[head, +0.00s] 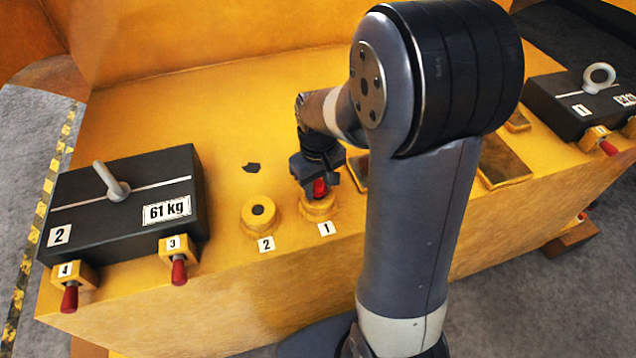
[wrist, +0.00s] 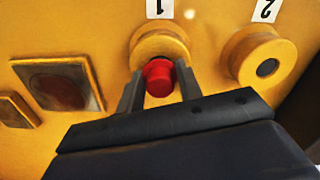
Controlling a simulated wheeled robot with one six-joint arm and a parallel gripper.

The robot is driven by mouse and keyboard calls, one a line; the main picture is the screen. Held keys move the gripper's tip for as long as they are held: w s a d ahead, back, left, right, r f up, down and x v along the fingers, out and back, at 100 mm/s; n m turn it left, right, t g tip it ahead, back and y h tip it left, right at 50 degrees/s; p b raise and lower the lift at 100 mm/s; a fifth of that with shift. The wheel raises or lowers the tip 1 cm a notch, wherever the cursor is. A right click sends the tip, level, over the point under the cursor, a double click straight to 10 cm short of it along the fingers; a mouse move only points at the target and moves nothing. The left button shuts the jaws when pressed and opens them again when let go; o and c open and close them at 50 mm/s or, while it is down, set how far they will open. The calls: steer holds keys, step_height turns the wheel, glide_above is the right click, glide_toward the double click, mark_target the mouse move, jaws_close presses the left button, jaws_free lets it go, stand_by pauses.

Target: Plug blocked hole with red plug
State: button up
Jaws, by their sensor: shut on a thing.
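The red plug (head: 319,187) is between the fingers of my gripper (head: 318,188), at the yellow ring labelled 1 (head: 318,208). In the wrist view the red plug (wrist: 158,78) shows between both fingers, over the ring labelled 1 (wrist: 160,45). My gripper is shut on the plug. I cannot tell how deep the plug sits in the ring, as its lower end is hidden. The ring labelled 2 (head: 258,213) stands to the left with a dark centre. It also shows in the wrist view (wrist: 262,52). I cannot tell whether that centre is blocked.
A black 61 kg casting labelled 2 (head: 128,205) with an eyebolt stands at left, beside red-handled pins labelled 3 (head: 178,268) and 4 (head: 70,295). Another black casting labelled 1 (head: 575,105) is at far right.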

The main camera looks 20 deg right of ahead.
steer(key=shift+f, duration=0.35)
steer(key=shift+r, duration=0.2)
steer(key=shift+r+p, duration=0.55)
steer(key=shift+r, duration=0.15)
steer(key=shift+f, duration=0.15)
stand_by(1.0)
steer(key=shift+f+b, duration=0.65)
steer(key=shift+f, duration=0.1)
steer(key=shift+r, duration=0.2)
steer(key=shift+r+p, duration=0.7)
steer(key=shift+p, duration=0.05)
steer(key=shift+s, duration=0.1)
steer(key=shift+f, duration=0.2)
stand_by(0.9)
